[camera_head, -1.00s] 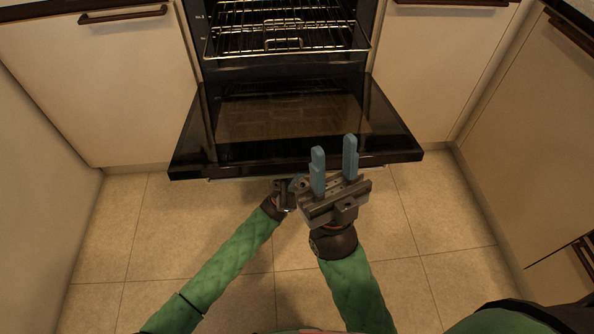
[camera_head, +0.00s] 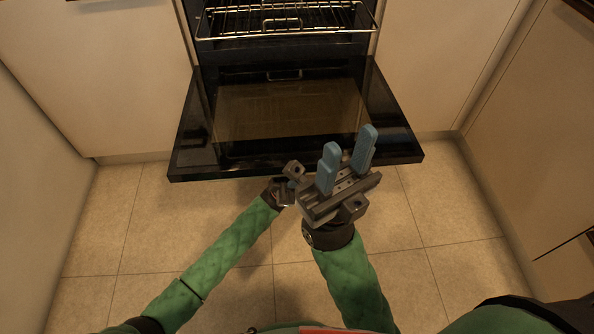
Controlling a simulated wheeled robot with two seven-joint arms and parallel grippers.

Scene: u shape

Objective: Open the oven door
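The oven door (camera_head: 225,162) is folded down, close to level, and its inner glass faces up. The oven cavity (camera_head: 290,50) stands open behind it. My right gripper (camera_head: 347,160) is open and empty, with two blue fingers apart, over the door's front edge right of the middle. I cannot tell whether it touches the door. My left gripper (camera_head: 288,188) is just below the door's front edge, left of the right one. Its fingers are mostly hidden behind the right gripper and the door edge. The door handle is not visible.
A wire rack (camera_head: 285,22) sits inside the oven. White cabinets flank the oven on the left (camera_head: 120,80) and right (camera_head: 430,70), and another cabinet (camera_head: 540,130) closes off the right side. The tiled floor (camera_head: 120,215) is clear.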

